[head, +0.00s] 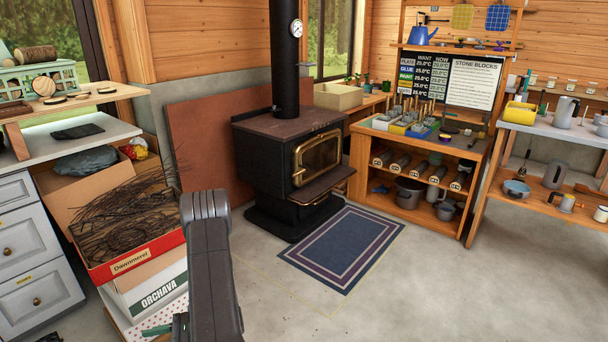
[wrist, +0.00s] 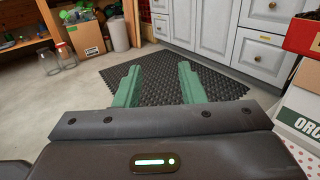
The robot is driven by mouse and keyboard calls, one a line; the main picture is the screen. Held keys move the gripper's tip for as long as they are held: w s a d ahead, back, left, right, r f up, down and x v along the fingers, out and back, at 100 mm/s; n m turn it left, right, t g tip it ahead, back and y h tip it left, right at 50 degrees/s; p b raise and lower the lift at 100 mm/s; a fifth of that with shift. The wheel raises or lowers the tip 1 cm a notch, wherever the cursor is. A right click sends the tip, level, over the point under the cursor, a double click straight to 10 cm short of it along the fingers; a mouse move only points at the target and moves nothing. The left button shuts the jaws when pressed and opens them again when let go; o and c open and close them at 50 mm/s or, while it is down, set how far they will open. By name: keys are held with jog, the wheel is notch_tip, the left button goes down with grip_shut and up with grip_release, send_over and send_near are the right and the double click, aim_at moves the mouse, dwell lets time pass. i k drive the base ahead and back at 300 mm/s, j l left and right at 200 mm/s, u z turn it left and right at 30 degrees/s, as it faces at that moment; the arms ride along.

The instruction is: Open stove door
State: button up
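A black wood stove (head: 284,170) stands in the middle of the head view, with a pipe rising from its top. Its glass door (head: 317,158) has a brass-coloured frame and looks shut; a small handle shows at the door's left side. My gripper shows in the wrist view (wrist: 157,85) with two green fingers spread apart and nothing between them. It points at a black mat and grey cabinets, away from the stove. In the head view my arm rises at the lower middle, left of and nearer than the stove; only a bit of green shows beside it.
A blue rug (head: 342,247) lies on the floor before the stove. A box of twigs (head: 125,225) sits on a white carton (head: 150,292) at the left. A wooden workbench (head: 405,190) stands right of the stove. The concrete floor at front right is clear.

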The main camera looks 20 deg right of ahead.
aim_at(320, 156)
jog(key=i+l+z, duration=0.15)
jog(key=i+z, duration=0.55)
jog(key=z, duration=0.2)
jog(key=i+z, duration=0.45)
jog(key=i+j+z, duration=0.2)
jog(key=z, duration=0.2)
jog(key=i+j+z, duration=0.15)
jog(key=i+j, duration=1)
